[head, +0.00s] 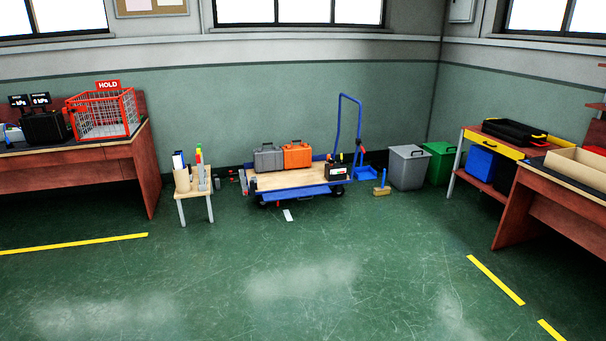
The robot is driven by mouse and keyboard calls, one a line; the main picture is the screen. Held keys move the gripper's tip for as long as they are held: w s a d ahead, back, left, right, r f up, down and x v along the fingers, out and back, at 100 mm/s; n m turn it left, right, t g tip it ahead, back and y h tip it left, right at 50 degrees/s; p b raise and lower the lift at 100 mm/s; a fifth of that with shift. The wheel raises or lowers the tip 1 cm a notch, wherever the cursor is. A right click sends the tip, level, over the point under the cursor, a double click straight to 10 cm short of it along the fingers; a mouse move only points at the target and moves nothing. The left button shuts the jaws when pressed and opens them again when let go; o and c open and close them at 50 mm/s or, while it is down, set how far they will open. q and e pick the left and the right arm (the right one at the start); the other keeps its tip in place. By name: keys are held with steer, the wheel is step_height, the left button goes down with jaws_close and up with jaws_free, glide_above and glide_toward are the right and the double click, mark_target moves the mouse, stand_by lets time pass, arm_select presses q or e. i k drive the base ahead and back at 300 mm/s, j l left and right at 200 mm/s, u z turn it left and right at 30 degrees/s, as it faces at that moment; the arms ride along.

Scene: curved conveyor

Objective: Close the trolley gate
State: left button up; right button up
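The blue trolley (268,184) with a wooden deck stands at the back of the room, near the green wall. Its tall blue handle (338,125) rises at the right end. A blue panel (295,192) along the trolley's near long side lies folded outward and low, and looks like its gate, open. A grey case (268,159), an orange case (297,155) and a black box (337,171) sit on the deck. Neither of my grippers is in view.
A small stand (194,197) with holders is left of the trolley. A dustpan (363,172), brush (382,190), grey bin (408,168) and green bin (440,163) are to its right. Desks flank both sides.

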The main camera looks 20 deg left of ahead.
mark_target(269, 196)
steer(key=i+u, duration=0.2)
steer(key=i, duration=2.8)
steer(key=i+u, duration=0.1)
steer(key=i, duration=0.45)
steer(key=i+l, duration=0.1)
steer(key=i, duration=0.5)
steer(key=i+u, duration=0.15)
steer(key=i, duration=0.4)
steer(key=i+l, duration=0.2)
steer(key=i, duration=0.35)
steer(key=i+j+u, duration=0.05)
